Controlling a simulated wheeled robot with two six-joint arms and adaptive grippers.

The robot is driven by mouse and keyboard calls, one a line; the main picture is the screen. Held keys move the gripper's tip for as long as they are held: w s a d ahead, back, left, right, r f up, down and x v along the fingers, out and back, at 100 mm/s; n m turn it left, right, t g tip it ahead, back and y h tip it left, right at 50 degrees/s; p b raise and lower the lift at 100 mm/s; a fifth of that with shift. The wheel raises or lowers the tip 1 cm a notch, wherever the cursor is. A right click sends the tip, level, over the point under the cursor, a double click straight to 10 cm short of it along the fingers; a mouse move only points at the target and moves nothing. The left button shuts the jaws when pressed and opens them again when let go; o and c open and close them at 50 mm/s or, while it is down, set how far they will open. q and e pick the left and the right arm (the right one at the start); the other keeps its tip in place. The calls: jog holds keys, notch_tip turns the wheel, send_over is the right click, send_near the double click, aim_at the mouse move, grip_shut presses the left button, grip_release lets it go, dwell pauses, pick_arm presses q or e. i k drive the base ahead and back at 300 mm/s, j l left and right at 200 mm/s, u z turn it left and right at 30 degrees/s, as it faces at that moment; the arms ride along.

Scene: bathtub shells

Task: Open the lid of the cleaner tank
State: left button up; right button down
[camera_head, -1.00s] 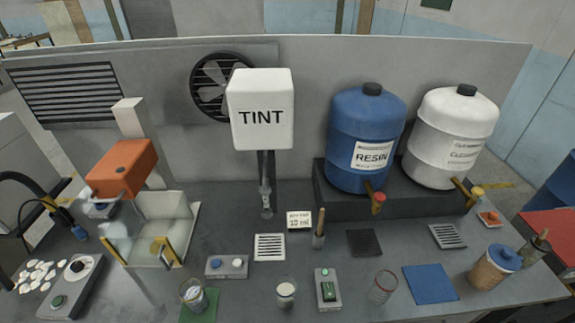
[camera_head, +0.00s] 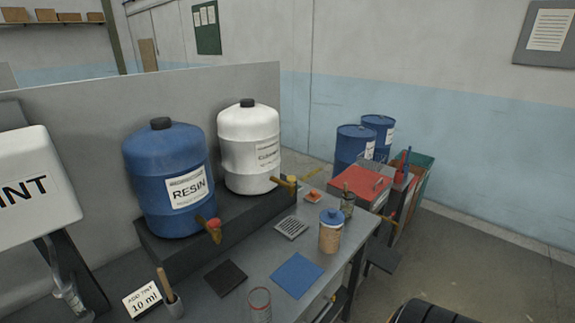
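A white tank (camera_head: 247,150) with a black cap (camera_head: 247,103) and a partly legible label beginning with C stands on the dark raised shelf at the back of the bench. A brass tap (camera_head: 284,183) sticks out at its lower right. Farther right, beyond the bench end, is a box-like unit with a flat red top (camera_head: 357,187); the top looks shut. I cannot read any label on it, so I cannot tell which of the two is the cleaner tank. Neither of my grippers is in view.
A blue RESIN tank (camera_head: 168,180) stands left of the white one. The bench (camera_head: 245,296) carries a blue-lidded jar (camera_head: 330,230), a blue mat (camera_head: 297,275) and a glass (camera_head: 259,304). Blue drums (camera_head: 354,146) stand behind the red-topped unit. Open floor (camera_head: 480,240) lies to the right.

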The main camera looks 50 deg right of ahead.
aim_at(367, 184)
jog(key=z, duration=2.1)
jog(key=i+l+u, duration=0.1)
jog(key=u, duration=0.6)
jog(key=i+l+u, duration=0.25)
jog(key=i+l, duration=0.15)
jog(key=l, duration=0.25)
jog(key=i+l+u, duration=0.15)
jog(key=l, duration=0.2)
jog(key=i+l+u, duration=0.15)
jog(key=l, duration=0.2)
jog(key=i+l+u, duration=0.1)
jog(key=l, duration=0.3)
jog(key=i, duration=0.1)
